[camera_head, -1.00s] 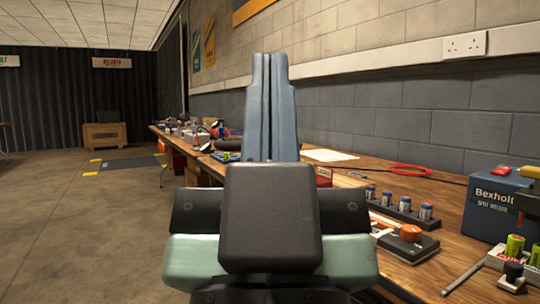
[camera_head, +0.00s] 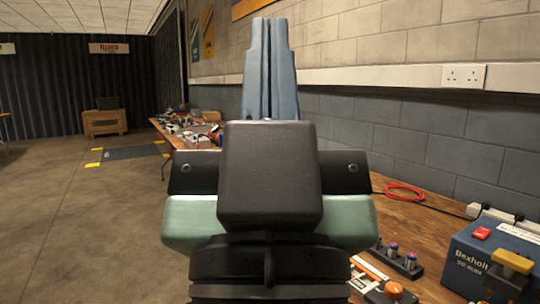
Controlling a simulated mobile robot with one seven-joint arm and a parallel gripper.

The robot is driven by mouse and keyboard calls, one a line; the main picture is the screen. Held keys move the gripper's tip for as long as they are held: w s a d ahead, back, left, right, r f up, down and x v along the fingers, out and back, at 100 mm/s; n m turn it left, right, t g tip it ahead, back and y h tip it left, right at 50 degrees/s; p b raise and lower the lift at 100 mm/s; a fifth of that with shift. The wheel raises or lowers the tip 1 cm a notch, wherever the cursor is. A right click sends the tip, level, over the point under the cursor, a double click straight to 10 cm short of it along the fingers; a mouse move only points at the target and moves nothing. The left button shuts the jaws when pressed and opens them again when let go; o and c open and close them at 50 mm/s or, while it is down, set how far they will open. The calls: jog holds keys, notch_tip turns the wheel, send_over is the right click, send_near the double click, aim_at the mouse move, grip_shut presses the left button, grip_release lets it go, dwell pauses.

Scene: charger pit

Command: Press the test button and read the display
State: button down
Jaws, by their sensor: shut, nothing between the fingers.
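My gripper (camera_head: 268,28) points up and away in the middle of the view, its two blue-grey fingers together with nothing between them. It is apart from the bench things. On the bench at lower right, a round orange knob-like part (camera_head: 393,289) sits on a dark unit, cut by the bottom edge. A blue box lettered "Bexholt" (camera_head: 462,268) stands to its right, with a red piece (camera_head: 480,233) on top. I cannot tell which of these, if any, is the test button. No display face can be read.
The wooden bench (camera_head: 425,220) runs along the block wall, with a red cable loop (camera_head: 405,192) and a dark holder of small cells (camera_head: 400,262). A yellow-topped part (camera_head: 513,262) stands before the box. The concrete floor (camera_head: 90,220) at left is open. A wooden crate (camera_head: 104,122) stands far back.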

notch_tip(320, 180, up, 34)
jog(key=p, duration=3.1)
jog(key=shift+r+p, duration=0.15)
jog(key=shift+p, duration=0.2)
jog(key=shift+w, duration=0.1)
